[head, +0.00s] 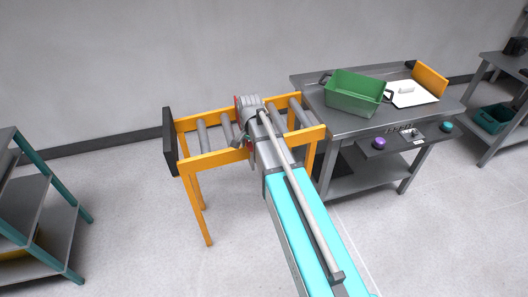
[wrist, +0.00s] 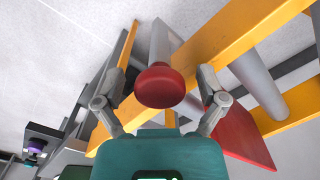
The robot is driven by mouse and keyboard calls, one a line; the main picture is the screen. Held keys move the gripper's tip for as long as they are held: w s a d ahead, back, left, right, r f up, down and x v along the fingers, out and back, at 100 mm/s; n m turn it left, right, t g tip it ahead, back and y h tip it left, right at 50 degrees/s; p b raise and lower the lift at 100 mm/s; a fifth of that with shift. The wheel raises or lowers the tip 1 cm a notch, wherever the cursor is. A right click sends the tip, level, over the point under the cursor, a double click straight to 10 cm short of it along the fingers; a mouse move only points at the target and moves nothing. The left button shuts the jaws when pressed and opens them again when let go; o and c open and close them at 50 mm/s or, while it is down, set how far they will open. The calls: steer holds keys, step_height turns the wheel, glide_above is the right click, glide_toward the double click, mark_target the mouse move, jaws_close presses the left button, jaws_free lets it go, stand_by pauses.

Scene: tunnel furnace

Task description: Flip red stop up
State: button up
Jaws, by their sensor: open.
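In the wrist view a round red knob (wrist: 160,86) lies between the two fingers of my gripper (wrist: 161,74). The fingers are open, with a visible gap on either side of the knob. A flat red plate (wrist: 245,138) hangs at the yellow rail (wrist: 225,45), right of the knob and partly behind my right finger. I cannot tell whether the knob and plate are joined. In the head view my arm reaches over the roller conveyor (head: 212,160) and hides most of this spot. Only a sliver of red (head: 236,100) shows beside my wrist.
The yellow conveyor has grey rollers and a dark end plate (head: 169,138). Right of it a grey table (head: 345,126) holds a green bin (head: 355,92), a white board and a control panel with a purple button (head: 379,143). A shelf (head: 45,235) stands at left. Floor between them is clear.

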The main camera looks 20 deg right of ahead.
steer(key=shift+f+b, duration=0.8)
steer(key=shift+f, duration=0.3)
step_height(320, 180, up, 15)
steer(key=p, duration=1.5)
steer(key=s+r+n+p, duration=0.1)
steer(key=s+n, duration=0.8)
steer(key=s, duration=0.6)
steer(key=shift+s+r+p, duration=0.35)
steer(key=shift+r, duration=0.05)
steer(key=shift+d, duration=0.1)
steer(key=shift+r+p, duration=0.45)
